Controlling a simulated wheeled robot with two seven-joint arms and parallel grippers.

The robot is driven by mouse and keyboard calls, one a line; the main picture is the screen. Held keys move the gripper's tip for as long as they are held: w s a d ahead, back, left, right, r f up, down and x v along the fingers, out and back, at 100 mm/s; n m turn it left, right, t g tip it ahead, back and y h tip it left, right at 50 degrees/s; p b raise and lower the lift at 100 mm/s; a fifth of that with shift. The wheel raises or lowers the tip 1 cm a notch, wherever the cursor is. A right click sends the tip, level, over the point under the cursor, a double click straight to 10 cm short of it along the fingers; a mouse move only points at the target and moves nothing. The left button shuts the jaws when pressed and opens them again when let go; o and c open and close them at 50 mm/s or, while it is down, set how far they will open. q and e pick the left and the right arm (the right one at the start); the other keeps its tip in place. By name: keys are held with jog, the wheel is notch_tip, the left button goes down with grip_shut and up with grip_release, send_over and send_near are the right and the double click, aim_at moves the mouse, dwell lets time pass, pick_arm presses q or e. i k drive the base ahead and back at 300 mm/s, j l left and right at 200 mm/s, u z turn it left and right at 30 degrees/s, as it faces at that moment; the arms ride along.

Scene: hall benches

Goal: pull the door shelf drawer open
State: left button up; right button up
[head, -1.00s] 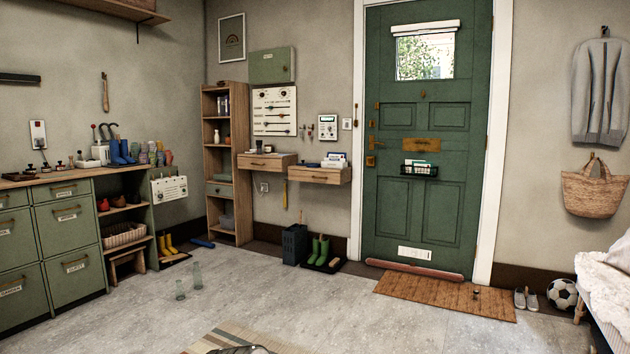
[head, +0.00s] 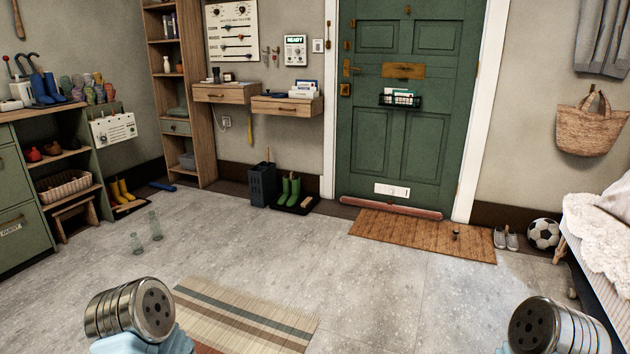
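Two wooden wall shelves with drawer fronts hang left of the green door. The one nearer the door (head: 285,106) has a dark handle on its front and holds papers or letters and a dark flat item on top. The other one (head: 226,94) sits slightly higher to its left, also with a dark handle. Both drawers look shut. My grippers are not in view; only rounded metal links of my two arms show at the bottom left and bottom right, far from the shelves.
A green door (head: 412,130) stands behind a brown doormat (head: 420,236). Green boots (head: 290,190) and a dark bin (head: 262,185) stand below the shelves. Glass bottles (head: 155,226) stand on the floor at left. A striped rug (head: 240,315) lies in front; the grey floor between is mostly clear.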

aim_at(286, 107)
jog(key=i+u, duration=0.2)
jog(key=i, duration=2.45)
